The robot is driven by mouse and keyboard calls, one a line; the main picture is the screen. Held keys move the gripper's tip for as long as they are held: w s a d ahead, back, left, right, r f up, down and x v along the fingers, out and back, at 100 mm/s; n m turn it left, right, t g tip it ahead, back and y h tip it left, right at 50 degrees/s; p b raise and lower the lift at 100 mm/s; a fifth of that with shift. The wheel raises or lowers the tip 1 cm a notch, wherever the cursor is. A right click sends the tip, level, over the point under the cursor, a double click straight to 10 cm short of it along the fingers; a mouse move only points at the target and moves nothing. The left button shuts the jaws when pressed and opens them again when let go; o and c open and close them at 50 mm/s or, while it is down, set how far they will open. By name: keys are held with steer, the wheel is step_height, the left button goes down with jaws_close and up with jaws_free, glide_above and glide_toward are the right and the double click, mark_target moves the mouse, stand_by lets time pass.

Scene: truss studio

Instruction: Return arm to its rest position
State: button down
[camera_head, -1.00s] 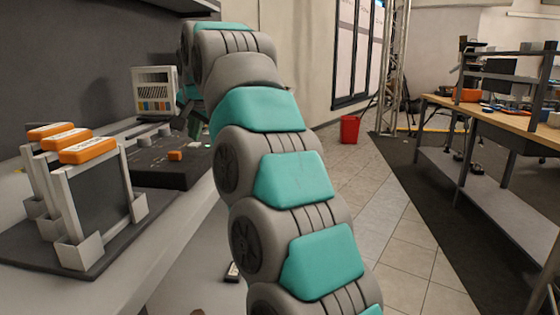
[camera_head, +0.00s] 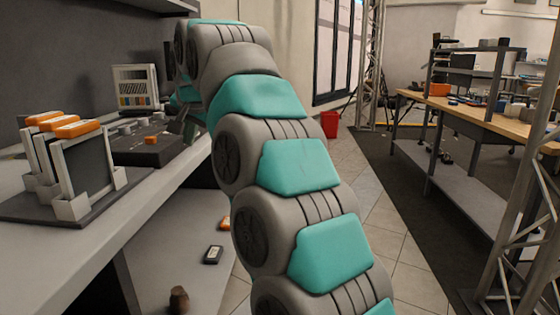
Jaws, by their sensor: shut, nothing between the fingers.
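My arm, grey with teal pads, rises from the bottom right and curves away over the left workbench (camera_head: 60,245). My gripper (camera_head: 190,130) is at the far end of the arm, small and partly hidden behind my arm links. It is shut and empty, close to the right side of a dark control box (camera_head: 165,150) on the bench. I cannot tell whether it touches the box.
A rack with orange-topped panels (camera_head: 85,165) stands on the bench, with a white-framed unit (camera_head: 135,88) behind. A truss (camera_head: 520,215) and workbench (camera_head: 500,125) stand right; tiled floor lies between.

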steer(key=s+d+f+n+g+h, duration=0.1)
steer(key=s+d+f, duration=0.4)
steer(key=d, duration=0.3)
steer(key=s+d+f+g+h, duration=0.1)
steer(key=s+d+f+g, duration=0.1)
steer(key=s+d+f, duration=0.4)
steer(key=s+d+f+n+g+h, duration=0.1)
steer(key=s+d+f, duration=0.4)
steer(key=d, duration=0.4)
steer(key=s+d+f+g, duration=0.1)
steer(key=s+d+f, duration=0.3)
steer(key=s, duration=0.5)
steer(key=s+d+f+g, duration=0.2)
steer(key=s+d+f, duration=0.2)
steer(key=s+f, duration=0.3)
steer(key=s+d+f+g+h, duration=0.1)
steer(key=s+d+f, duration=0.3)
steer(key=s, duration=0.8)
step_height(320, 180, down, 2)
steer(key=shift+d+f+g, duration=0.15)
steer(key=shift+d+g, duration=0.05)
steer(key=shift+g, duration=0.4)
